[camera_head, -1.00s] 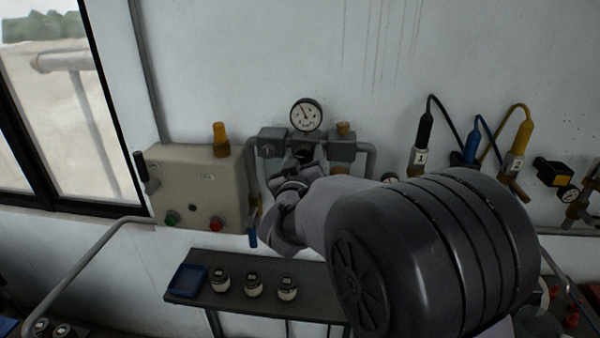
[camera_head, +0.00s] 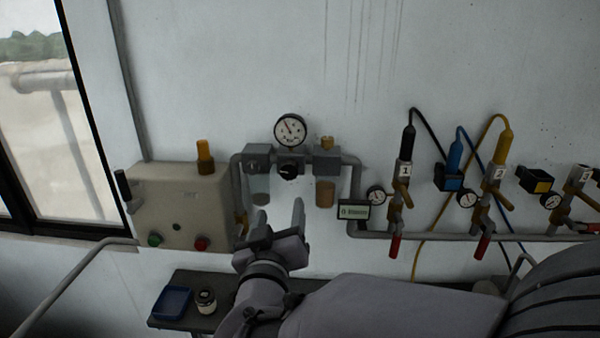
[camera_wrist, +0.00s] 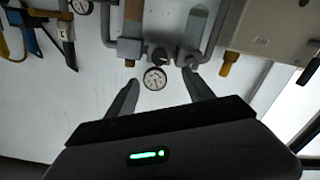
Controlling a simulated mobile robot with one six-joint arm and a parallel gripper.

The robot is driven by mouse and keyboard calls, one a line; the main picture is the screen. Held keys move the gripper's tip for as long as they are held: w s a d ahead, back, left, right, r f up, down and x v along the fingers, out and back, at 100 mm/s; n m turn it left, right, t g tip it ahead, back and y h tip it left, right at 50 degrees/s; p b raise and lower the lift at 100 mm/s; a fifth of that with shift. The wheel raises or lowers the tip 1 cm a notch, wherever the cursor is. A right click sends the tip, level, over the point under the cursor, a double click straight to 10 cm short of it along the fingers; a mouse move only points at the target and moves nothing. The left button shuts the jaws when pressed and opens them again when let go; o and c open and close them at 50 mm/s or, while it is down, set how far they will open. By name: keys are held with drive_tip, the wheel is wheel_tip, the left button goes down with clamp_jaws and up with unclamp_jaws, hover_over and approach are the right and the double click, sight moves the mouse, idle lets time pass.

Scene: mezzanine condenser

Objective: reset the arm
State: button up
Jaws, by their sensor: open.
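My gripper (camera_head: 281,217) is open and empty in the head view, its two fingers pointing up in front of the white wall. It is just below the regulator assembly with the round pressure gauge (camera_head: 290,130) and a black knob (camera_head: 289,170). In the wrist view my gripper (camera_wrist: 160,95) shows both fingers spread apart with nothing between them. That view appears upside down, and the gauge (camera_wrist: 155,78) shows between the fingers. I cannot tell from these views how far the fingertips are from the wall.
A beige control box (camera_head: 185,205) with green and red buttons is at left. A shelf (camera_head: 180,322) below holds a blue tray (camera_head: 171,302) and a jar (camera_head: 206,301); my arm hides part of it. Valves with black, blue and yellow connectors (camera_head: 502,147) line the right. The upper wall is clear.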

drive_tip(key=s+d+f+m+g+y+b, duration=0.35)
drive_tip(key=d+f+b, duration=0.25)
drive_tip(key=f+b, duration=0.2)
drive_tip(key=s+d+f+m+g+b, duration=0.2)
drive_tip(key=s+d+f+g+b, duration=0.1)
drive_tip(key=s+f, duration=0.4)
drive_tip(key=s+d+f+m+g+b, duration=0.3)
drive_tip(key=s+d+f+g, duration=0.2)
drive_tip(key=s, duration=0.8)
wheel_tip(320, 180, down, 3)
drive_tip(key=shift+s+d+r+g+h, duration=0.1)
drive_tip(key=shift+s+d+g+h, duration=0.3)
drive_tip(key=shift+d, duration=0.55)
